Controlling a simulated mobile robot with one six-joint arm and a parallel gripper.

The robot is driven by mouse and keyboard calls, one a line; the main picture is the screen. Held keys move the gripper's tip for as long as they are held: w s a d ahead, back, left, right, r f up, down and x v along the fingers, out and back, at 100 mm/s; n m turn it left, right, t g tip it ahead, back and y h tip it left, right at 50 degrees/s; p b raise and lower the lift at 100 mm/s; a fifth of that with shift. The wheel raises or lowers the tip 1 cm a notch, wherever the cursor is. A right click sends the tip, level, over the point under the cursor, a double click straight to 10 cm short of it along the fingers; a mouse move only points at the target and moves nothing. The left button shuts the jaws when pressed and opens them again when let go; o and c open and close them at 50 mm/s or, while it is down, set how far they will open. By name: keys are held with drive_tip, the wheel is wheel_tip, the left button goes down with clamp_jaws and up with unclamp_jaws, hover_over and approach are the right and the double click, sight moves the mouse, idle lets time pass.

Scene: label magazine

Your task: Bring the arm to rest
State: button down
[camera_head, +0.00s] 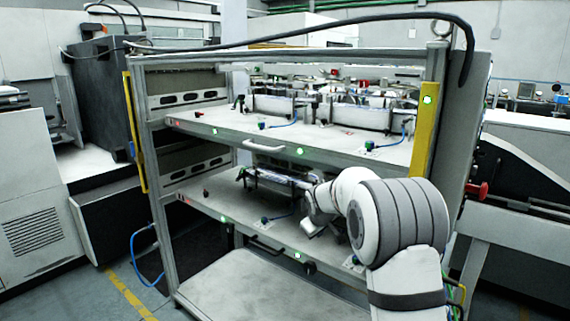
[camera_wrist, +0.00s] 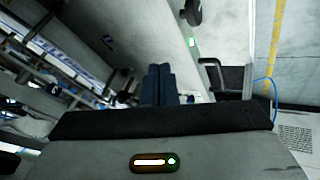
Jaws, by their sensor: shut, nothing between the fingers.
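My arm (camera_head: 400,225) reaches in from the lower right to the middle shelf of the rack. My gripper (camera_wrist: 159,72) shows in the wrist view as two dark fingers side by side, shut with nothing between them. In the head view it is partly hidden by the wrist, near the right part of the middle shelf (camera_head: 225,196). A label magazine (camera_head: 275,177) lies on that shelf, to the left of the wrist. In the wrist view, magazine parts (camera_wrist: 65,60) are at the left, apart from the fingers.
The upper shelf (camera_head: 220,122) carries more magazines above my arm. A yellow post (camera_head: 425,130) stands close behind my arm. A black handle (camera_wrist: 212,72) and the shelf edge are right of the fingers. The bottom shelf (camera_head: 250,290) is bare.

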drive_tip(key=s+d+r+m+g+p, duration=0.15)
drive_tip(key=s+r, duration=0.35)
drive_tip(key=s, duration=0.6)
drive_tip(key=s+d+r+m+g+p, duration=0.15)
drive_tip(key=s+r, duration=0.25)
drive_tip(key=s, duration=0.7)
drive_tip(key=s+d+m+g+p, duration=0.1)
drive_tip(key=s+m, duration=0.2)
drive_tip(key=s, duration=1.9)
drive_tip(key=shift+d+f+m+y+p, duration=0.25)
drive_tip(key=shift+m+y+p, duration=0.15)
drive_tip(key=shift+s, duration=0.2)
